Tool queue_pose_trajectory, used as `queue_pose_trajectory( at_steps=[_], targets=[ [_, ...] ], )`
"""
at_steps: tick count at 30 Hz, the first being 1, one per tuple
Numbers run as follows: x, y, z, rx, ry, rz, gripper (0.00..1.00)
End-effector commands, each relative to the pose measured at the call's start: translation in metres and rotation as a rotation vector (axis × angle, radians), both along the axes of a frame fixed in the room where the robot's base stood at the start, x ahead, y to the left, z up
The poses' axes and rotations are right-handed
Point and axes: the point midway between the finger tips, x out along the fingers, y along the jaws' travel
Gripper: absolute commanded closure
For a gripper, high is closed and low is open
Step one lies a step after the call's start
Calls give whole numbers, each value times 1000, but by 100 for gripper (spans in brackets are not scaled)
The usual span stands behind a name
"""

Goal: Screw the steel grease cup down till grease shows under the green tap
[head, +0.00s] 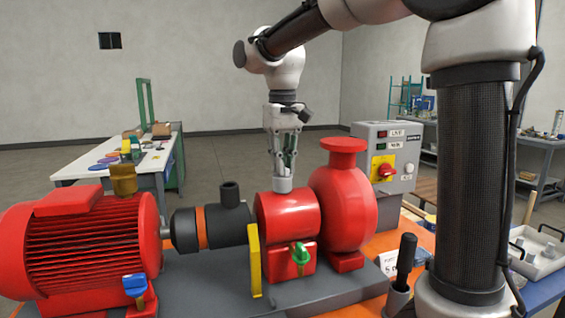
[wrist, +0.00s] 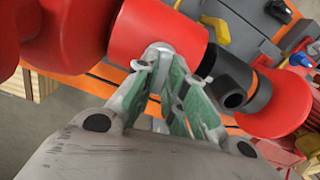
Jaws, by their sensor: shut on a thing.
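The steel grease cup (head: 283,185) sits on top of the red bearing housing (head: 288,212), between the coupling and the red pump casing. My gripper (head: 283,176) comes straight down from above and is shut on the cup. In the wrist view the cup (wrist: 158,50) shows between the fingertips, against the red housing. The green tap (head: 300,253) is on the front of the housing's red foot. No grease can be made out under the tap at this size.
The red motor (head: 85,250) with a brass cup (head: 123,180) and a blue tap (head: 135,285) stands left. A yellow plate (head: 254,262) stands beside the housing. The pump's flange (head: 344,146) rises close right of my gripper. A grey control box (head: 390,155) is behind.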

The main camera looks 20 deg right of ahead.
Motion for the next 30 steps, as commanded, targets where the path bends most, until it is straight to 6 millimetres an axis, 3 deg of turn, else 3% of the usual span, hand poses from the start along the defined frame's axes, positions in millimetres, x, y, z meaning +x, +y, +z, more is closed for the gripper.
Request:
queue_pose_trajectory(
  at_steps=[2,3,6,7,19,30],
  targets=[
    [1,0,1,1,-3,0,100],
    [1,0,1,1,-3,0,86],
    [1,0,1,1,-3,1,68],
    [1,0,1,1,-3,1,66],
    [1,0,9,1,-3,1,66],
    [1,0,86,1,-5,1,66]
  ],
)
